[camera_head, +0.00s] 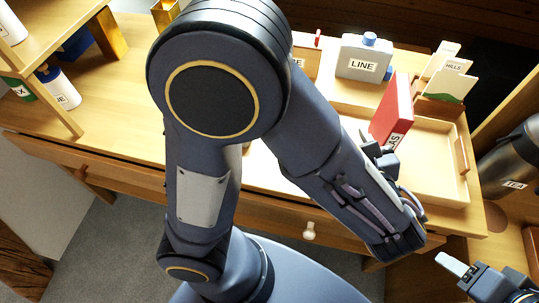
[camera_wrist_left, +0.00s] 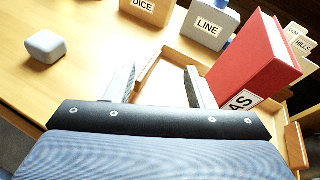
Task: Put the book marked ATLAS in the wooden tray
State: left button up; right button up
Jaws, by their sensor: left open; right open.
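The red ATLAS book (camera_head: 391,108) stands upright at the wooden tray (camera_head: 440,192), its label partly covered by my left gripper. It looks to be within the tray's walls, but its foot is hidden. In the left wrist view the book (camera_wrist_left: 255,60) is just right of the right finger, with only "AS" readable. My left gripper (camera_head: 374,150) is open beside the book; its fingers (camera_wrist_left: 160,80) have nothing between them. My right gripper (camera_head: 458,266) is open and empty at the lower right, off the table's front edge.
A grey LINE bottle (camera_head: 362,60) and a DICE box (camera_wrist_left: 148,10) stand behind. HILLS cards (camera_head: 452,72) are at the back right. A TEA flask (camera_head: 512,165) stands right of the tray. A grey block (camera_wrist_left: 45,46) lies on the clear left tabletop.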

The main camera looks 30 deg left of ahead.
pick_arm(q)
jog(key=s+a+f+n+g+h, duration=0.1)
jog(key=s+a+n+g, duration=0.1)
jog(key=a+n+g, duration=0.1)
jog(key=s+a+f+n+g+h, duration=0.1)
jog(key=s+a+f+n+g, duration=0.1)
jog(key=a+n, duration=0.3)
jog(key=s+a+f+n+g+h, duration=0.1)
jog(key=s+a+n+g, duration=0.2)
jog(key=a, duration=0.3)
jog(key=shift+s+a+f+n+g, duration=0.15)
jog(key=shift+a+f+n+g, duration=0.25)
jog(key=shift+n+g, duration=0.3)
jog(key=s+n+h, duration=0.1)
jog(key=n, duration=0.1)
jog(key=s+n+h, duration=0.3)
jog(key=n+h, duration=0.1)
jog(key=shift+s+a+f+g, duration=0.3)
jog(key=shift+a+g, duration=0.1)
jog(key=shift+s+d+r+n+t+h, duration=0.2)
jog(key=shift+r+n+t+h, duration=0.45)
jog(key=shift+n, duration=1)
jog(key=shift+s+d+r+n+t+h, duration=0.15)
jog(key=shift+r+n+t+h, duration=0.5)
jog(key=shift+n, duration=1.05)
jog(key=shift+s+d+r+n+t+h, duration=0.15)
jog(key=shift+r+n+t+h, duration=0.25)
jog(key=shift+n+t+h, duration=0.85)
